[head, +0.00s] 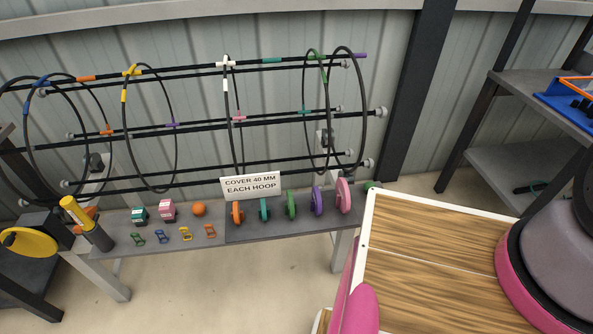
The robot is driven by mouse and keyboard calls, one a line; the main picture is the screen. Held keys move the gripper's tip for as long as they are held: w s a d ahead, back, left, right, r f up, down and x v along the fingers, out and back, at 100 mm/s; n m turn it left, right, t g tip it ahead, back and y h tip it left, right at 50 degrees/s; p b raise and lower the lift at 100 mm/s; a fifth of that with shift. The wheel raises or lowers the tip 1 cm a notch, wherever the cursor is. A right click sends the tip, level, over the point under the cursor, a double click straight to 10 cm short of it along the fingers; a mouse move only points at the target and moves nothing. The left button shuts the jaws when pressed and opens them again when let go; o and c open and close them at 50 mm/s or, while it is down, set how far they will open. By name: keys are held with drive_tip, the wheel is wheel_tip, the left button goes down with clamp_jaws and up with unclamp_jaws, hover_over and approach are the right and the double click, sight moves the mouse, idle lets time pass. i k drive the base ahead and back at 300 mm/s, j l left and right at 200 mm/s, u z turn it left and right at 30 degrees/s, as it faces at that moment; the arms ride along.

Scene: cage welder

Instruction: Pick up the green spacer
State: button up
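A green wheel-shaped piece (290,205) stands upright on the grey bench (285,228), between a teal wheel (264,209) and a purple wheel (317,201). A small green open-framed piece (138,238) lies at the left of the bench's front row. I cannot tell from the picture which of these green pieces is the spacer. My gripper is not in view, and nothing is seen touching either piece.
An orange wheel (237,214) and a pink wheel (343,195) share the row. A sign (251,186) stands behind it. Dark rods carrying hoops (150,128) rise above the bench. A yellow-capped cylinder (88,224) stands left. A shelf unit (515,165) is at right.

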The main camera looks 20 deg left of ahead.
sight(289, 195)
drive_tip(key=u, duration=1.35)
